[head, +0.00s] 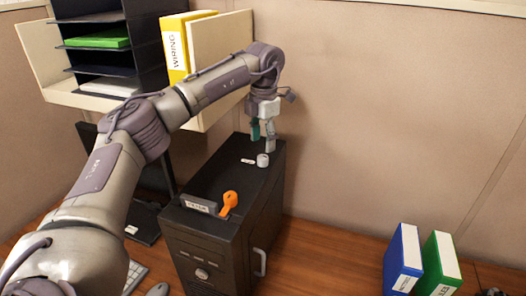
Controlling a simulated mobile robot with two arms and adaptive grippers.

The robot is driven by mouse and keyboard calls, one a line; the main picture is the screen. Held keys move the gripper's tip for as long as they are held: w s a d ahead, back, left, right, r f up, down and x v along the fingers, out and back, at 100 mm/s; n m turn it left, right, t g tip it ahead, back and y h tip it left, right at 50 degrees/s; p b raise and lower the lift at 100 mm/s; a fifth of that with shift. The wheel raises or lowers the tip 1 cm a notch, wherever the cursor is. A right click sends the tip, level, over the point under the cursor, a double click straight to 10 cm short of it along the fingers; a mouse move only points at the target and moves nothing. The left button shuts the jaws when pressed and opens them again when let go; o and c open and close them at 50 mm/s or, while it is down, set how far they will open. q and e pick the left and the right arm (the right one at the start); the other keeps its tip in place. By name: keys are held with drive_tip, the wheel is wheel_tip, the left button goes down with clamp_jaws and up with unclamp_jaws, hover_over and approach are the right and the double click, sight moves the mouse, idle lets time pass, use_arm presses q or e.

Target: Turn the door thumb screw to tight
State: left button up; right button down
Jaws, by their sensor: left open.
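A black computer-like case (270,205) stands on the wooden desk. A small light grey round knob (262,160) sits on its top, beside a small white label (248,161); it may be the door thumb screw, but I cannot read the label. Another round knob (201,274) is on the front face. My left gripper (263,143) points down above the rear of the case top, just behind the grey knob. It is open and nothing shows between its fingers. Whether the fingertips touch the case is unclear. My right gripper is out of view.
A dark labelled holder (198,206) with an orange-handled item (229,201) sits on the case's front top edge. A handle (260,262) is on its right side. Blue (402,262) and green (438,265) binders stand at right. A shelf with a yellow binder (175,48) is behind my arm.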

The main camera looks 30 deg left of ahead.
sight(263, 156)
use_arm(q)
drive_tip(key=f, duration=0.1)
drive_tip(key=f+p, duration=0.1)
drive_tip(key=f, duration=0.2)
drive_tip(key=shift+w+f, duration=0.25)
drive_tip(key=shift+f, duration=0.35)
drive_tip(key=shift+s+f+p, duration=0.1)
drive_tip(key=shift+f+p, duration=0.1)
drive_tip(key=shift+p, duration=0.1)
drive_tip(key=shift+f, duration=0.2)
drive_tip(key=shift+c, duration=0.5)
clamp_jaws()
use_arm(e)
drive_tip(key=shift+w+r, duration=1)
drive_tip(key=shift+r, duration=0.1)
